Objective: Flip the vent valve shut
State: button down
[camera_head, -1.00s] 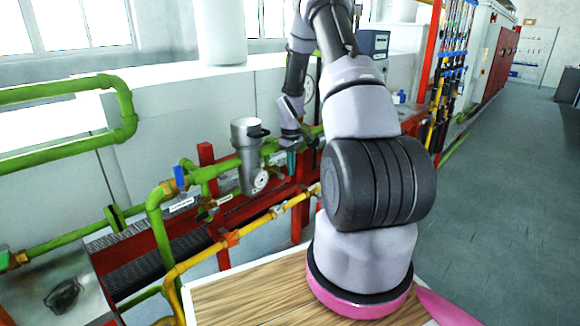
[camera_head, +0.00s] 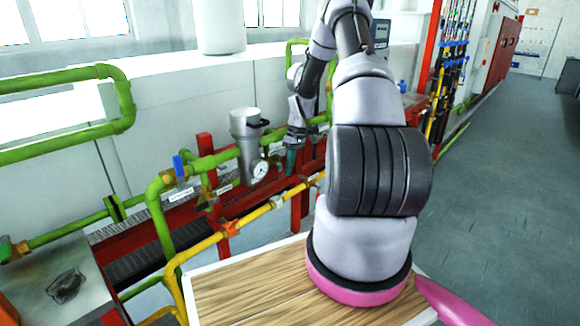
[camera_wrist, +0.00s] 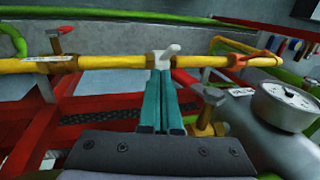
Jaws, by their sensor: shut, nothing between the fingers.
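A pale grey valve with a short lever (camera_wrist: 168,53) sits on the yellow pipe in the wrist view. It seems to be the small grey fitting (camera_head: 277,202) on the yellow pipe in the head view. I cannot read a label naming the vent valve. My gripper (camera_wrist: 160,76) has teal fingers, shut and empty. Their tips point at the grey valve and overlap its lower part in the picture; I cannot tell whether they touch. In the head view my gripper (camera_head: 290,160) hangs just right of the grey meter, above the pipes.
The grey meter (camera_head: 245,140) with a round gauge (camera_wrist: 287,104) stands close to the right of my fingers in the wrist view. Green pipes (camera_head: 80,232), a blue-handled valve (camera_head: 179,167) and red frame bars (camera_head: 206,150) crowd around. The floor at right (camera_head: 480,200) is clear.

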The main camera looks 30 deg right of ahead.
jog(key=shift+a+f, duration=0.1)
jog(key=shift+f, duration=0.1)
jog(key=shift+r, duration=0.15)
jog(key=shift+s+r, duration=0.1)
jog(key=shift+r, duration=0.55)
jog(key=shift+f, duration=0.1)
